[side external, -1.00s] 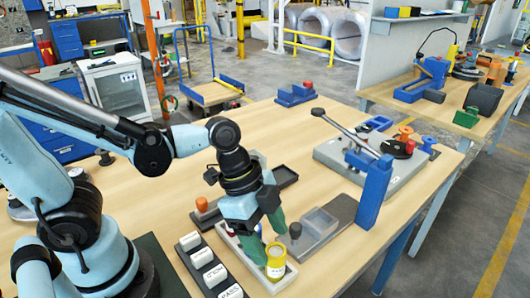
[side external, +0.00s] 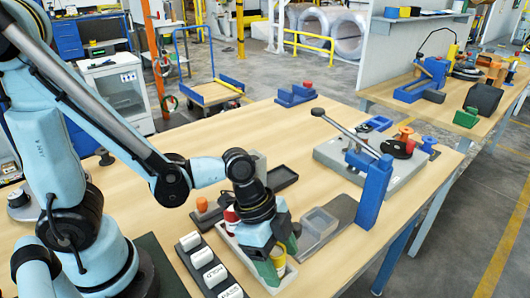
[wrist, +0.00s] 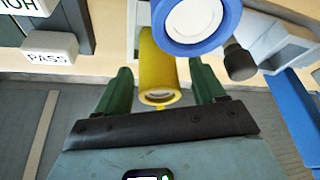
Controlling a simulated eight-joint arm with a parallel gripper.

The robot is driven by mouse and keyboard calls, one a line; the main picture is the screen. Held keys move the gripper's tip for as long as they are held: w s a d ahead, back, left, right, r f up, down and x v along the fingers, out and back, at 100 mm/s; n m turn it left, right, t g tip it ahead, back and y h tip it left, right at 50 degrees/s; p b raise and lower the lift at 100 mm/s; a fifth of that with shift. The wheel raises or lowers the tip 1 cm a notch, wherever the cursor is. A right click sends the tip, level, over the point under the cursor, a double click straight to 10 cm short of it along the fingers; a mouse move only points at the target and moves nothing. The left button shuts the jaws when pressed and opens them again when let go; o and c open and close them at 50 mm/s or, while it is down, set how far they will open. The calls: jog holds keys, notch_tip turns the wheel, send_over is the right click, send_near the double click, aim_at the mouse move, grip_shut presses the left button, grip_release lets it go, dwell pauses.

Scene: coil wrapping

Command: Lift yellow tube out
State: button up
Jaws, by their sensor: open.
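The yellow tube (side external: 279,261) stands at the near end of the pale tray (side external: 225,240) in the side view, partly hidden by my gripper. My gripper (side external: 280,257) is open and low, with its green fingers on either side of the tube. In the wrist view the yellow tube (wrist: 160,60) lies between the two green fingers of my gripper (wrist: 163,85). A gap shows on each side of the tube, so the fingers look apart from it. The tube's lower end is hidden in the side view.
A blue-rimmed white round piece (wrist: 195,20) is close beside the tube. A red-and-white piece (side external: 231,217) stands further back in the tray. Labelled white blocks (side external: 202,258) are to the left.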

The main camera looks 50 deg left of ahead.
jog(key=c, duration=1.1)
jog(key=shift+r, duration=0.15)
jog(key=shift+r, duration=0.7)
notch_tip(320, 180, up, 3)
jog(key=shift+s+f, duration=0.1)
jog(key=shift+f, duration=0.1)
jog(key=s+d+r, duration=0.5)
jog(key=s+r, duration=0.1)
jog(key=s, duration=0.4)
jog(key=shift+d+r, duration=0.3)
jog(key=shift+r, duration=0.1)
